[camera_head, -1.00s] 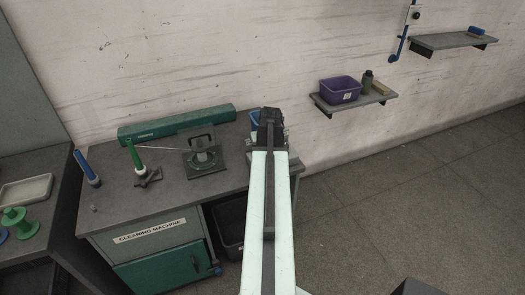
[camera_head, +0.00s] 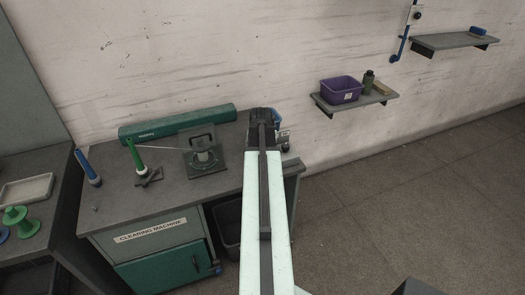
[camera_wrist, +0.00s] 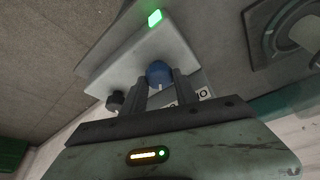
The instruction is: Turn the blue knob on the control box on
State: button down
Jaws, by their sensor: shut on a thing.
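The control box (camera_wrist: 150,50) is a pale box in the wrist view, with a lit green lamp (camera_wrist: 155,18), a black knob (camera_wrist: 116,101) and the blue knob (camera_wrist: 158,72). My gripper (camera_wrist: 160,84) is shut on the blue knob, one finger on each side of it. A light mark shows on the knob; the labels near it are partly hidden by my fingers. In the head view my gripper (camera_head: 263,116) is over the right end of the workbench. The control box (camera_head: 284,138) there is mostly hidden behind my arm.
A blue item (camera_head: 276,116) shows beside my gripper. A wall shelf (camera_head: 352,106) holds a purple bin (camera_head: 340,89).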

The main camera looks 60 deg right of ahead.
jog(key=shift+w+a, duration=0.1)
jog(key=c, duration=0.9)
grip_release()
jog(key=shift+c, duration=0.2)
jog(key=shift+r, duration=0.1)
jog(key=p+v, duration=0.7)
jog(key=shift+a+r, duration=0.2)
jog(key=shift+r, duration=0.05)
